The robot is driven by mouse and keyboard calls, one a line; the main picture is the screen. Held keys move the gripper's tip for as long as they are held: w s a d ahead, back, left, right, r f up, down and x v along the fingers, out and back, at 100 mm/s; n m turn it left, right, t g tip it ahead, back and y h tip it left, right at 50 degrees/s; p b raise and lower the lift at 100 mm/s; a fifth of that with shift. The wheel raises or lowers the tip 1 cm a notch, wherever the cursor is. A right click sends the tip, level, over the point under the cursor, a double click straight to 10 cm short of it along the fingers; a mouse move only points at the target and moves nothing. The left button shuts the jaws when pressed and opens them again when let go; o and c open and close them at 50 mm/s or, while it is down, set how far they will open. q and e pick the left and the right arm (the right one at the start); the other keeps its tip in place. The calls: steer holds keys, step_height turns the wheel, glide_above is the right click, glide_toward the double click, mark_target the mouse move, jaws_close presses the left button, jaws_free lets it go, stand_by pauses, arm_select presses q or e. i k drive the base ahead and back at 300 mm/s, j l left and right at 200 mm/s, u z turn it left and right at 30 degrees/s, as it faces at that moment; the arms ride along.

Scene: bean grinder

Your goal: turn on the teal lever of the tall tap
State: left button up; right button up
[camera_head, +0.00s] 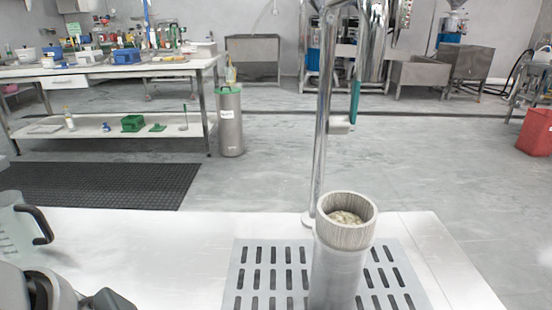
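The tall tap (321,140) is a chrome post rising from the white counter and running out of the top of the view. Part of my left arm, grey and dark, shows at the bottom left corner. A dark end that looks like my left gripper (108,300) is cut off by the bottom edge, low and far left of the lever. Its fingers are not clear. My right gripper is not in view.
A tall metal cylinder (342,265) with pale contents stands on the slotted drip tray (258,248), in front of the tap's base. A clear jug (15,230) with a dark handle is at the left. The white counter (150,235) between is clear.

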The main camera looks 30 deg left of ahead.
mark_target(356, 84)
steer(key=i+l+u, duration=0.2)
steer(key=u, duration=0.2)
steer(key=i+l+u, duration=0.15)
steer(key=l+u, duration=0.7)
steer(key=i+l+u, duration=0.1)
steer(key=l+u, duration=0.3)
